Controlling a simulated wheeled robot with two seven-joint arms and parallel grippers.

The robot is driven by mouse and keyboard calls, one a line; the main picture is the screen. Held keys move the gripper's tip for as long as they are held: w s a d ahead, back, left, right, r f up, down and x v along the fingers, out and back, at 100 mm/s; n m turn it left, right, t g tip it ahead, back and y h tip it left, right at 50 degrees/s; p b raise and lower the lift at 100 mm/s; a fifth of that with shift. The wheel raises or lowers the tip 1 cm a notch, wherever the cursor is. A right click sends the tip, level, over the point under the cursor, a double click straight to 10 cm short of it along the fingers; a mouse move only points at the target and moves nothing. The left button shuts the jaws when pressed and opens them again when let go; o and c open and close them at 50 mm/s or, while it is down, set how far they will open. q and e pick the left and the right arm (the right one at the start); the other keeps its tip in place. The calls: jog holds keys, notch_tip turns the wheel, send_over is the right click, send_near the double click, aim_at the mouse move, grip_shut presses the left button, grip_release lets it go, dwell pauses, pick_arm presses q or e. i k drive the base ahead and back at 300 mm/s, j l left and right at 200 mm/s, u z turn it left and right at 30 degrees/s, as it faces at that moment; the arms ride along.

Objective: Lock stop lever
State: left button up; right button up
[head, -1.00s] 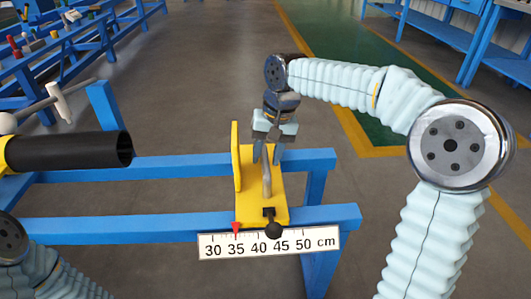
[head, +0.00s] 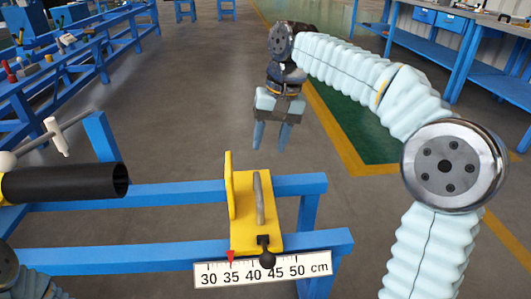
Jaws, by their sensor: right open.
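A yellow stop (head: 229,190) with an upright plate and a flat base sits across the two blue rails. A grey lever (head: 260,197) stands up on its base. A black knob (head: 267,259) is at the base's near end. A red pointer (head: 230,256) stands at about 35 on the white cm scale (head: 262,272). My right gripper (head: 271,145) is open and empty, above and beyond the stop, apart from the lever. Its two fingers point down. My left gripper is not in view.
A black tube (head: 65,183) lies at the left, its open end facing the stop. A white-handled crossbar (head: 57,137) is behind it. Blue rails (head: 160,194) run under the stop. Blue benches stand far left and right. The floor beyond the rails is clear.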

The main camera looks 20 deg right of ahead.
aim_at(267, 260)
jog(key=k, duration=1)
